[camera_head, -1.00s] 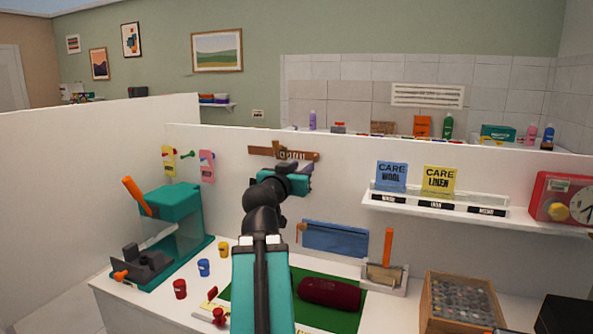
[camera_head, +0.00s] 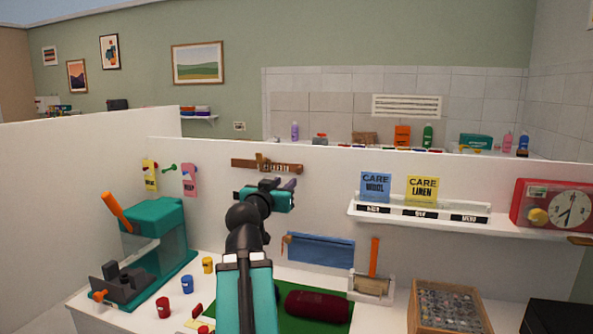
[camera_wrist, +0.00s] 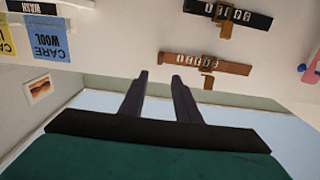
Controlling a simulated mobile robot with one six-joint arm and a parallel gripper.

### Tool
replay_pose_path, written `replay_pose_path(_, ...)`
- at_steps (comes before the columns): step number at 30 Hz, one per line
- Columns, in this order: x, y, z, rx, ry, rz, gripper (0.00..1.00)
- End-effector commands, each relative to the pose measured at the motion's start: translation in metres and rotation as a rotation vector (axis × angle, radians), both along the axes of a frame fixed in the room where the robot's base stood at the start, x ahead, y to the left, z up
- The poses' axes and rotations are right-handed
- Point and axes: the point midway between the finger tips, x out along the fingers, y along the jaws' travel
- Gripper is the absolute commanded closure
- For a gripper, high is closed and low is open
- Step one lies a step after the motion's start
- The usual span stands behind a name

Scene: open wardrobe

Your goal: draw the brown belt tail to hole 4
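The brown belt (camera_head: 267,164) runs level along the white partition, with a tan buckle piece and a pale row of marks. It also shows in the wrist view (camera_wrist: 180,61), where the marks are too small to read surely. A darker strap (camera_wrist: 254,19) of the same shape lies above it there. My gripper (camera_head: 288,184) is just below the belt in the head view. In the wrist view its two fingers (camera_wrist: 160,76) stand apart with nothing between them, and the belt appears beyond their tips, off to the right.
A shelf (camera_head: 420,215) with blue and yellow care cards and a red clock (camera_head: 553,205) projects at right. Below are a blue hanging cloth (camera_head: 320,249), a teal machine (camera_head: 152,235), a maroon roll (camera_head: 317,306) and a wooden box (camera_head: 448,330). Wall between belt and shelf is bare.

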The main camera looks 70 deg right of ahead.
Motion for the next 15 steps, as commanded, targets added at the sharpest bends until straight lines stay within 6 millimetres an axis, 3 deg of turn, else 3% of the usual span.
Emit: replay_pose_path(15, 0.002, -0.017, 0.004, 0.001, 0.001, 0.001, 0.7)
